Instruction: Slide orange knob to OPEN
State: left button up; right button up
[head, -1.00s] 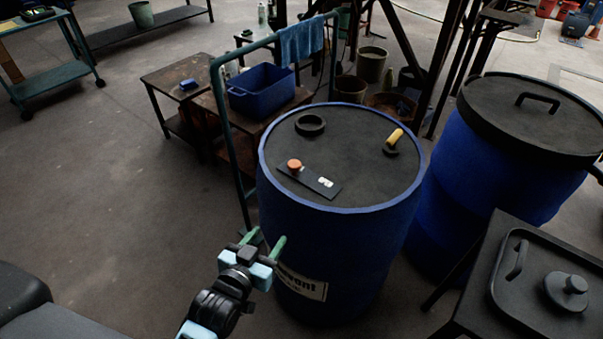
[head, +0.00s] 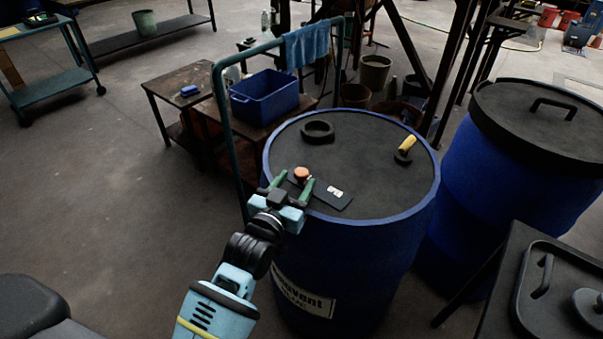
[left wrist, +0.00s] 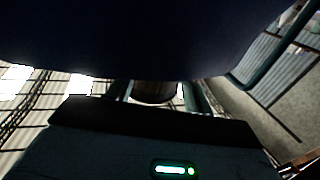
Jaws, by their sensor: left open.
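The orange knob (head: 302,173) sits at the left end of a dark slide plate (head: 324,190) on top of the blue drum (head: 355,237). A small white label (head: 335,192) is on the plate to the right of the knob. My left gripper (head: 293,188) is open, its green fingers near the drum's front left rim, just short of the knob in the head view. I cannot tell whether a finger touches the knob. The left wrist view shows the two fingers (left wrist: 158,92) apart, with a dark rounded shape between them. My right gripper is not in view.
A black ring (head: 318,132) and a yellow-handled part (head: 406,146) are on the drum top. A second lidded blue drum (head: 480,180) stands at right. A blue bin (head: 264,98) on a table and a teal rail (head: 226,130) are behind at left.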

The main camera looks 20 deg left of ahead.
aim_at(298, 179)
pick_arm(q)
jog(key=shift+w+d, duration=0.2)
jog(key=shift+w, duration=1.7)
grip_shut()
